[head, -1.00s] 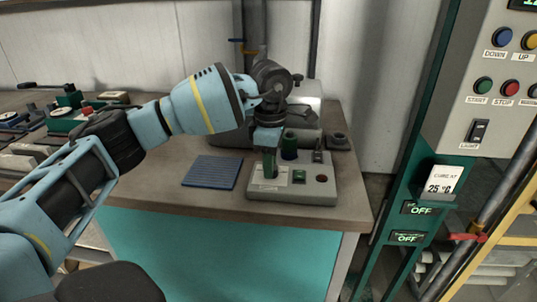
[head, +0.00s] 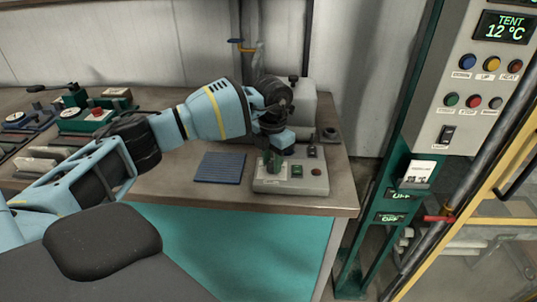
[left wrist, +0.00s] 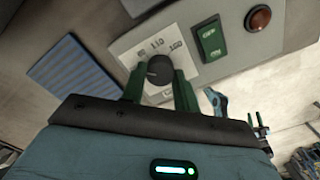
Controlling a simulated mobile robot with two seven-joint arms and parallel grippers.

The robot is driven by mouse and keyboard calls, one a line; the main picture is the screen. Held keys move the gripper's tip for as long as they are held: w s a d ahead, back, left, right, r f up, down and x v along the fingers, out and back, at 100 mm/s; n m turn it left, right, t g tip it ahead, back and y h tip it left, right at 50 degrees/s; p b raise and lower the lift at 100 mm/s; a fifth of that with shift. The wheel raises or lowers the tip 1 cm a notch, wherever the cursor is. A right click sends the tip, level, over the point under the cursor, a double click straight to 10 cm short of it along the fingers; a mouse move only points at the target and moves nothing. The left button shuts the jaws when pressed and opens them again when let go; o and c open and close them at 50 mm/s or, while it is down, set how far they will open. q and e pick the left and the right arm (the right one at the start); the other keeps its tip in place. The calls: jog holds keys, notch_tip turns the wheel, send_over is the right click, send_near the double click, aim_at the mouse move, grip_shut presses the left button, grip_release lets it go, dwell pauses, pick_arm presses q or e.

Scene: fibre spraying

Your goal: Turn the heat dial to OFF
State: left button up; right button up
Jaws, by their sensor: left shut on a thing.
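The heat dial is a small black round knob (left wrist: 159,70) in the left wrist view, on a pale plate with printed numbers. It sits on the grey control box (head: 318,185) on the bench. My left gripper (left wrist: 158,78) has its green fingers on either side of the knob and is shut on it. In the head view the left gripper (head: 272,163) reaches down at the box's left part and hides the dial. The knob's pointer is too small to read. My right gripper is not in view.
A green switch (left wrist: 210,38) and a red lamp (left wrist: 258,18) sit beside the dial plate. A blue ribbed mat (head: 220,168) lies left of the box. A grey button panel (head: 470,85) stands at the right, with a display reading TENT 12 °C.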

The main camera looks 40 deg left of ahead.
aim_at(272, 164)
pick_arm(q)
jog(key=shift+r+n+p, duration=0.25)
jog(key=shift+n+p, duration=0.25)
jog(key=shift+n, duration=0.4)
jog(key=shift+f+n, duration=0.15)
jog(key=shift+n, duration=0.25)
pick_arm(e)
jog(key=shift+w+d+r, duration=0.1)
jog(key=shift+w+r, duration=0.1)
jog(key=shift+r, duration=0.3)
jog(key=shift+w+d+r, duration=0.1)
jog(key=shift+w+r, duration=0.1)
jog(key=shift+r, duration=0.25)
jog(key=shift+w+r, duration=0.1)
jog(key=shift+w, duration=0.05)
pick_arm(q)
jog(key=o, duration=1)
jog(key=shift+r, duration=3.85)
